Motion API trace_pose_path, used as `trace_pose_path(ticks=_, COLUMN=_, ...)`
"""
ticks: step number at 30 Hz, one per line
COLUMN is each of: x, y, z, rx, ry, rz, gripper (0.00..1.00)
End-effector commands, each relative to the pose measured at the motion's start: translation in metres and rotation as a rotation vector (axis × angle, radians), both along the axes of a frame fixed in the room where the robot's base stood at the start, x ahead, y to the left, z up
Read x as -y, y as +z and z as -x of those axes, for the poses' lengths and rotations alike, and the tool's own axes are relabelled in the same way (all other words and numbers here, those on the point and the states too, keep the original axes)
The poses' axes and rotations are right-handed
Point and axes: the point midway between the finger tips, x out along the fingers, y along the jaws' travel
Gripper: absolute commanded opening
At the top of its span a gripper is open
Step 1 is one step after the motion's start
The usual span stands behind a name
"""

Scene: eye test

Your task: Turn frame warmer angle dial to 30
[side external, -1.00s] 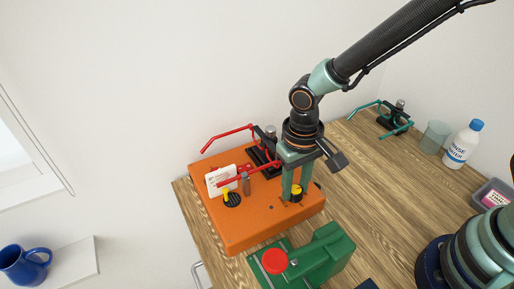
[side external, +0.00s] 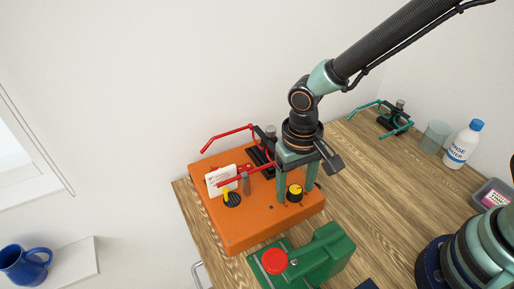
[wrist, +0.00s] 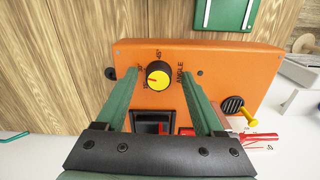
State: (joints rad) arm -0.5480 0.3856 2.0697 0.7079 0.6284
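The frame warmer is an orange box (side external: 250,226) on the wooden table; it also shows in the wrist view (wrist: 228,66). Its angle dial (side external: 294,194) has a yellow cap and dark skirt; the dial is clear in the wrist view (wrist: 159,75), beside the word ANGLE and small degree marks including 45°. A short red line on the cap points left, toward the lower marks; the exact value is too small to tell. My gripper (side external: 295,191) is open, pointing down, one finger on each side of the dial. In the wrist view, gaps show between the fingers (wrist: 158,71) and the cap.
On the box sit red spectacle frames (side external: 228,139), a white card (side external: 220,181) and a yellow nozzle by a round black grille (side external: 233,200). A green device with a red button (side external: 275,261) stands close in front. A bottle (side external: 461,145) and cup stand at right.

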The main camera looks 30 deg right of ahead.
Motion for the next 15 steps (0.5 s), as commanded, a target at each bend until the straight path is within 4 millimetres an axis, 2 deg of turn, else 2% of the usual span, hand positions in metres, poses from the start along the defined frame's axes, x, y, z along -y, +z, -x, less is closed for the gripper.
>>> trace_pose_path(ticks=8, x=0.0, y=0.008, z=-0.002, rx=0.003, ry=-0.002, rz=-0.003, gripper=0.7)
trace_pose_path(ticks=11, x=0.0, y=0.023, z=-0.002, rx=0.005, ry=-0.002, rz=-0.004, gripper=0.7)
trace_pose_path(ticks=15, x=-0.001, y=0.052, z=-0.003, rx=0.008, ry=-0.002, rz=-0.005, gripper=0.7)
